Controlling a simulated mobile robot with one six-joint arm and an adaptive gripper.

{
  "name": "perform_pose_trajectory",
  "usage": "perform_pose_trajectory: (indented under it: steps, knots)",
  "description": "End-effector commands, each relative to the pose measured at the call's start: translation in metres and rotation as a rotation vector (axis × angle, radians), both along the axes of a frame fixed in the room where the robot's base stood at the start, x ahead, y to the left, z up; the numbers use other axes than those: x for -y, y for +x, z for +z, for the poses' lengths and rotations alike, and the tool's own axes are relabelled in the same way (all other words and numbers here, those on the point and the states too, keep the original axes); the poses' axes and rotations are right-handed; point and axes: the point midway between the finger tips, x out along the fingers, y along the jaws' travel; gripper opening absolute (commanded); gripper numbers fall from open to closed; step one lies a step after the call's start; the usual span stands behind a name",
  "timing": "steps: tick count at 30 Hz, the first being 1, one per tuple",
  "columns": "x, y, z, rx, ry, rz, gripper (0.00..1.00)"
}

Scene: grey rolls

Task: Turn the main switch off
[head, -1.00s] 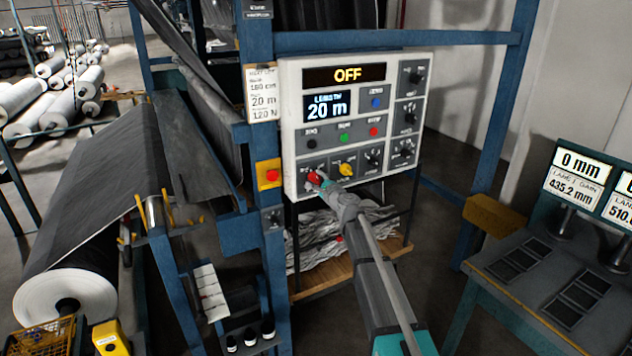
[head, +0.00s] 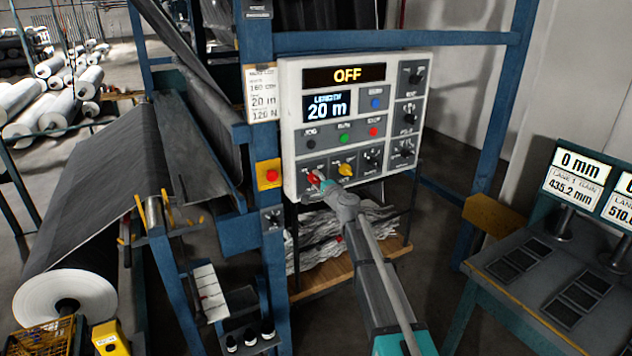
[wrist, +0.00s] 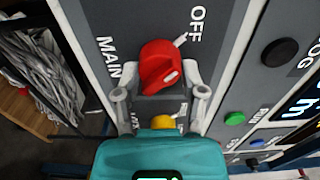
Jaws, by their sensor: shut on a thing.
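The main switch is a red knob (head: 312,179) at the lower left of the white control panel (head: 292,130). In the wrist view the red knob (wrist: 158,66) sits between the two grey fingers of my gripper (wrist: 161,80), with "MAIN" printed to its left and "OFF" above right. A white tick on the panel shows near "OFF". My gripper (head: 322,182) is shut on the knob and partly hides it in the head view. The panel's top display (head: 346,75) reads "OFF".
A yellow knob (head: 345,170) is close to the right of the red one, and below it in the wrist view (wrist: 163,122). A red button on a yellow box (head: 269,174) is left of the panel. A blue post (head: 262,230) stands beside it.

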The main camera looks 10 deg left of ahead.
Motion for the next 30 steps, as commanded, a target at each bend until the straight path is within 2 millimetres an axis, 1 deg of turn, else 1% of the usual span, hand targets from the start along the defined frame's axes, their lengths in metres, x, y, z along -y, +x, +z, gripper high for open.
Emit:
perform_pose_trajectory:
  steps: [6, 7, 9, 12, 24, 30]
  knots:
    - [-0.0012, -0.0021, -0.0007, 0.002, -0.005, 0.005, 0.06]
    - [-0.0013, -0.0021, -0.0007, 0.001, -0.004, 0.005, 0.59]
    - [-0.0011, -0.0018, -0.0006, 0.001, -0.004, 0.004, 0.72]
    - [-0.0008, -0.0014, -0.0005, 0.000, -0.002, 0.003, 0.89]
    - [-0.0001, -0.0008, -0.0001, 0.000, 0.000, 0.001, 0.89]
    - [0.0043, -0.0078, -0.0001, 0.000, 0.000, 0.001, 0.89]
